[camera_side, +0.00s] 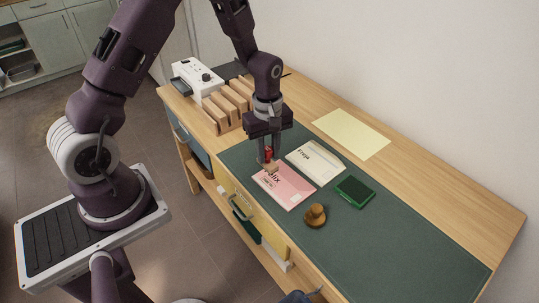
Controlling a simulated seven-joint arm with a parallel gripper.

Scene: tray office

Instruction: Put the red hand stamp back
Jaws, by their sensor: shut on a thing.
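My gripper (268,156) points down over the near left part of the green desk mat and is shut on the red hand stamp (268,154). The stamp shows only as a small red piece between the fingers, with a tan part at its lower end. It is over the upper left edge of a pink printed booklet (287,190); I cannot tell whether it touches the paper. A dark green stamp pad (355,192) lies on the mat to the right. A brown wooden stamp (316,214) stands on the mat, right of and below the pink booklet.
A cream booklet (316,163) lies beside the pink one. A yellow sheet (352,134) lies at the back of the desk. A wooden slotted rack (228,106) and a white device (197,78) stand at the left. The green mat (410,244) is clear at the right.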

